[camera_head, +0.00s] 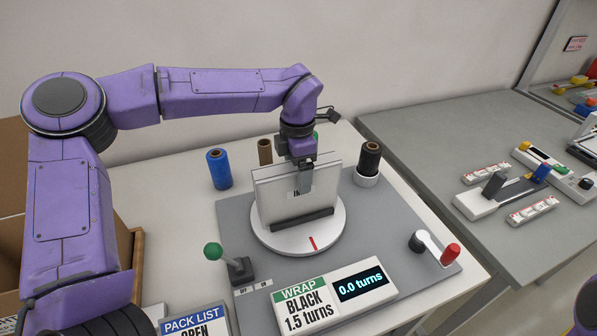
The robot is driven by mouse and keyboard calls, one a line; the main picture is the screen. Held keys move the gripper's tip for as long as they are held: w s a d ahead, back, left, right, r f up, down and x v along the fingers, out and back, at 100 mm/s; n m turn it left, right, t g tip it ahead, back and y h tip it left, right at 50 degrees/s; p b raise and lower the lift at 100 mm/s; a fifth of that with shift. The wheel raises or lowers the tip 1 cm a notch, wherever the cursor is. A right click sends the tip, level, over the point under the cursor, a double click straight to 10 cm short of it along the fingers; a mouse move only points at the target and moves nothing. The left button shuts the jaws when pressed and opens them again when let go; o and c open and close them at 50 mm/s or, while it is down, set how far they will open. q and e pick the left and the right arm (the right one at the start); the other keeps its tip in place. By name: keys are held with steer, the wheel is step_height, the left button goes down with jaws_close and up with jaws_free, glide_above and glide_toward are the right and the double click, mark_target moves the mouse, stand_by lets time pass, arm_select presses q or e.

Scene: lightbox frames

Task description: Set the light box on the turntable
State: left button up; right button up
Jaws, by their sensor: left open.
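The light box (275,192), a thin pale upright panel, stands on the round white turntable (270,243). A dark bar lies along its lower front, and a red mark shows on the turntable's front. My left gripper (304,184) reaches down from above at the box's top edge, right of its middle. One finger shows in front of the panel; the other is hidden behind it. The jaws are open around the top edge. Whether a finger touches the panel cannot be seen. My right gripper is not in view.
A blue roll (218,169), a brown roll (265,152) and a black roll (369,160) stand behind the turntable. In front are a green-knobbed lever (213,252), a WRAP display (335,293) and a red-handled crank (449,254). A cardboard box (12,170) is at left.

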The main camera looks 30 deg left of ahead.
arm_select(q)
step_height(320, 180, up, 12)
steer(key=shift+f, duration=0.2)
